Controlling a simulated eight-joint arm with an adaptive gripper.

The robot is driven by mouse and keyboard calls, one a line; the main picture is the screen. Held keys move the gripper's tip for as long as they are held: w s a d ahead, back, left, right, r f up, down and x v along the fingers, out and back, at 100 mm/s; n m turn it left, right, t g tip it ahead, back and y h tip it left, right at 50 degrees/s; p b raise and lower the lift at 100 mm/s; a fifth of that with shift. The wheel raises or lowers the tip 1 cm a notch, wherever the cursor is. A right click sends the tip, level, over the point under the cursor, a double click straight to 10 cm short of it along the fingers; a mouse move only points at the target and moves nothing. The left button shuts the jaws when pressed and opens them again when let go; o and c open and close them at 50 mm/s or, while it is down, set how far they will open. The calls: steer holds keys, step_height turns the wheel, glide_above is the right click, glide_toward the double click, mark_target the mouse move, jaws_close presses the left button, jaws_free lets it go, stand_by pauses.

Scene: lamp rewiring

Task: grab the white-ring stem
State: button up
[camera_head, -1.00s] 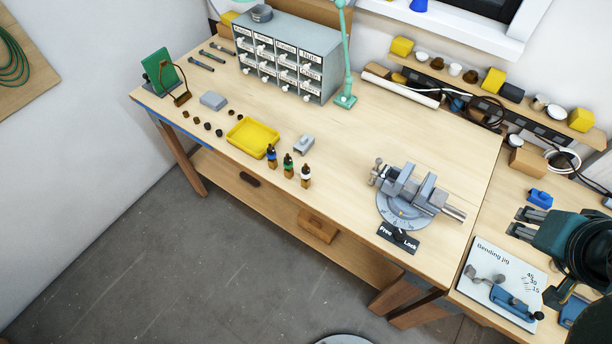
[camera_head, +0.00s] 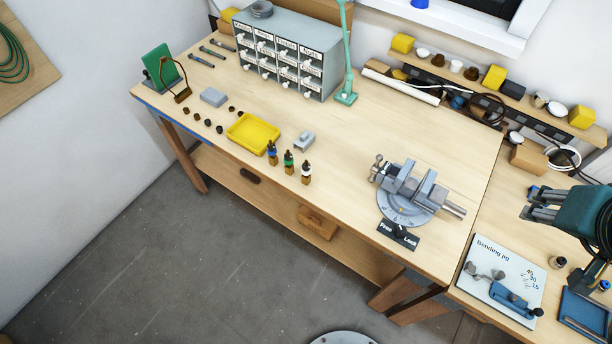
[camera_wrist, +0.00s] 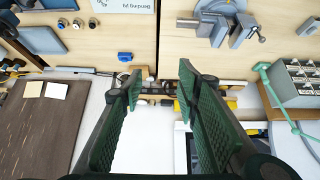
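The white-ring stem (camera_head: 306,173), brown with a black top and a pale ring, stands upright near the front edge of the bench. It is rightmost of a row of three, beside the green-ring stem (camera_head: 289,162) and the blue-ring stem (camera_head: 272,153). My gripper (camera_head: 530,204) is far to its right, above the right-hand table. In the wrist view my gripper (camera_wrist: 158,85) is open, with its green pads wide apart and nothing between them. I cannot make out the white-ring stem in the wrist view.
The bending jig board (camera_head: 503,275) and a blue tray (camera_head: 583,315) lie on the right table. The middle of the bench is clear.

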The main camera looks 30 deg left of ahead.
steer(key=w+a+r+n+g+y, duration=0.1)
steer(key=w+a+r+n, duration=0.15)
steer(key=a, duration=0.45)
steer(key=w+a+r+n+g, duration=0.1)
steer(key=w+a+n, duration=0.15)
steer(key=a, duration=0.45)
steer(key=n+g+h+b, duration=0.1)
steer(key=n+g+b, duration=0.3)
steer(key=n, duration=0.6)
glide_above(306, 165)
steer(key=p, duration=0.2)
step_height(306, 165, down, 4)
steer(key=g, duration=0.1)
steer(key=f, duration=2.8)
steer(key=shift+w+a+f, duration=0.2)
steer(key=shift+a+f, duration=0.05)
steer(key=shift+f, duration=0.45)
steer(key=shift+f, duration=1.3)
